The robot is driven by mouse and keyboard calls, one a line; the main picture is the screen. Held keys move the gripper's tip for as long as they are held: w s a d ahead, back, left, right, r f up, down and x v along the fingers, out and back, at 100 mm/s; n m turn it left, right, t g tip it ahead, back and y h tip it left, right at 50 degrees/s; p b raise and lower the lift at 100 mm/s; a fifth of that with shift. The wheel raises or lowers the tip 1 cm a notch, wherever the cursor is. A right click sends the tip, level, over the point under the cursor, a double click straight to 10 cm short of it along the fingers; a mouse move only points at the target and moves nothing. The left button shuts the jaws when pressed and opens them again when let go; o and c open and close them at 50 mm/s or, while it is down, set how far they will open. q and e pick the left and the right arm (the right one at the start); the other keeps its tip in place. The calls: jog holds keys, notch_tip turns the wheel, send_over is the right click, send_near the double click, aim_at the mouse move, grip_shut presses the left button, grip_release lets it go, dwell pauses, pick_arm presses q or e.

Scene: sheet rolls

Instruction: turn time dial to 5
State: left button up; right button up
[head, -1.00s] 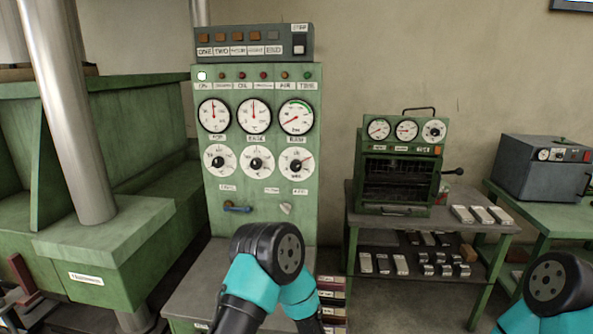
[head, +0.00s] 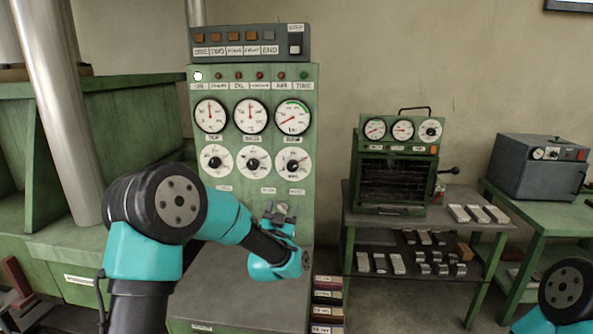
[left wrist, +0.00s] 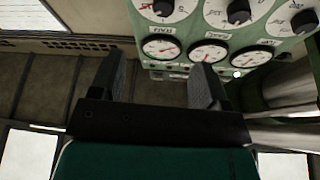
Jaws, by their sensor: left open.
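The green control panel (head: 309,150) carries a row of three white dials with black knobs: left (head: 217,161), middle (head: 254,162) and right (head: 292,162). Their labels are too small to read surely, so I cannot tell which is the time dial. The right dial has a red pointer. My left gripper (head: 281,212) is in front of the panel, below the right dial and apart from it. In the left wrist view, the fingers (left wrist: 160,85) are spread with nothing between them. The panel is upside down there, with knobs (left wrist: 238,11) at the top right. My right gripper is out of view.
Three gauges (head: 250,116) sit above the dials, with lamps and a switch box (head: 250,44) on top. A small green oven (head: 396,170) stands on a table to the right. A green press (head: 130,120) with a steel column is on the left.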

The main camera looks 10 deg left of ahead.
aim_at(292, 167)
pick_arm(q)
jog(key=shift+s+a+r, duration=0.15)
jog(key=shift+a+r, duration=0.1)
jog(key=shift+r, duration=0.1)
jog(key=x, duration=1.7)
jog(key=shift+a+r, duration=0.1)
jog(key=shift+r, duration=0.15)
jog(key=c, duration=0.9)
